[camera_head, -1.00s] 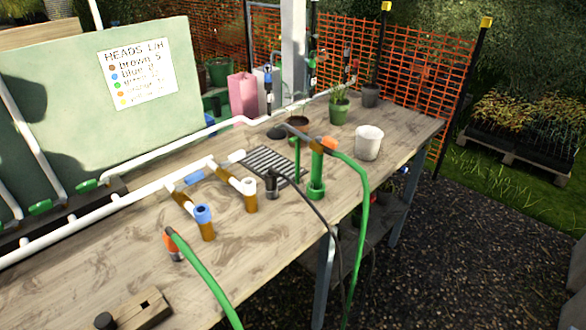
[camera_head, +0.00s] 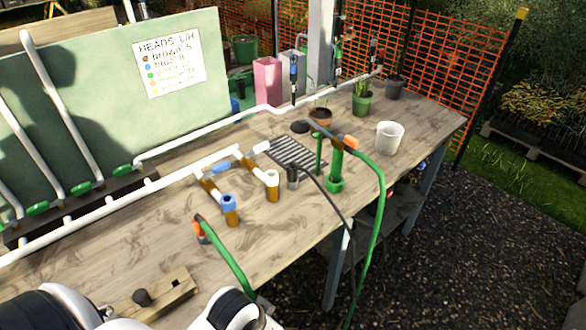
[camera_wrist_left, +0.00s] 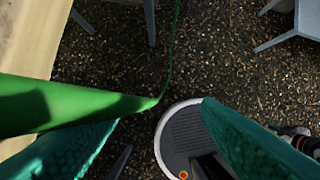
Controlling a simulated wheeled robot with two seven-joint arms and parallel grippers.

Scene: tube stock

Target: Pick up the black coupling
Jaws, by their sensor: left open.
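A small black cylinder (camera_head: 292,177) that looks like a coupling stands on the table beside the slatted grate. A rounded black piece (camera_head: 141,297) sits on a wooden block (camera_head: 178,284) near the front edge; I cannot tell for sure which is the black coupling. My left gripper (camera_wrist_left: 165,112) shows in the left wrist view, its teal fingers spread apart. A green hose (camera_wrist_left: 75,106) crosses in front of its left finger, and no black coupling shows between the fingers. My right gripper is not in view.
A green hose with an orange collar (camera_head: 199,230) hangs over the front edge. White pipes with a blue-topped fitting (camera_head: 229,204), a green upright tube (camera_head: 336,165), a white pot (camera_head: 390,138) and a grate (camera_head: 284,152) occupy the table (camera_head: 130,240). A black hose (camera_head: 330,195) droops over the edge.

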